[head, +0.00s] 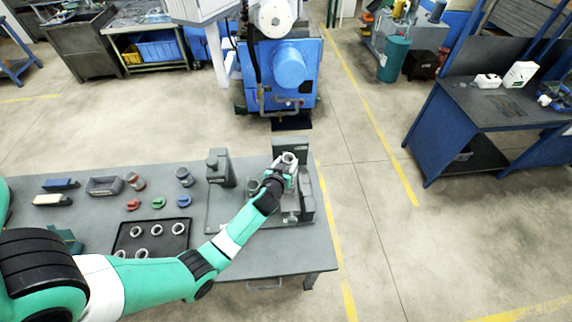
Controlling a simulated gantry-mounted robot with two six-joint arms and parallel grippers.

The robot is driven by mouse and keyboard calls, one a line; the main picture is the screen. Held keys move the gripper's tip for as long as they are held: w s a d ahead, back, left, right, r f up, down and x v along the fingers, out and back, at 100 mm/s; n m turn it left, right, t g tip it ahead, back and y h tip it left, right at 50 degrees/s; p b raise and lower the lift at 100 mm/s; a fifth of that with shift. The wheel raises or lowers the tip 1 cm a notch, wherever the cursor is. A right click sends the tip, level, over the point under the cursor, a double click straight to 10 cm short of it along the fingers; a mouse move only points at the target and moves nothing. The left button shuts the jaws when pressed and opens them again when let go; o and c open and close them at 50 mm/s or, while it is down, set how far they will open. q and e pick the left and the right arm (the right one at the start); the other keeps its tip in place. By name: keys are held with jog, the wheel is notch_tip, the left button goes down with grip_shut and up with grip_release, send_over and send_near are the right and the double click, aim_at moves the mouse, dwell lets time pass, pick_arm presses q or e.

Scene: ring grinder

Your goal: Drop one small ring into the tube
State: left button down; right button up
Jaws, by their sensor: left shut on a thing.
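My left gripper (286,166) is at the end of the green arm that reaches across the table from the left. It is shut on a small pale grey ring (289,158), which shows at the fingertips. The gripper and ring are above the grey grinder fixture (306,200) at the table's right end. A short grey cylinder (253,186) stands on the fixture just left of the gripper; I cannot tell if this is the tube. More small rings (156,230) lie in the black tray (128,229). My right gripper is not in view.
The grey table (90,170) also carries a grey bin (104,186), coloured knobs (158,203), small cups (185,177) and a dark upright block (219,168). A blue machine (289,66) stands behind. The floor to the right is clear up to a blue workbench (440,140).

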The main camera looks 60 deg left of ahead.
pick_arm(q)
notch_tip(320, 180, down, 5)
jog(key=b, duration=0.4)
jog(key=shift+f+b, duration=0.25)
jog(key=shift+b, duration=0.15)
jog(key=shift+b, duration=0.55)
dwell(1.2)
dwell(0.4)
grip_release()
dwell(0.6)
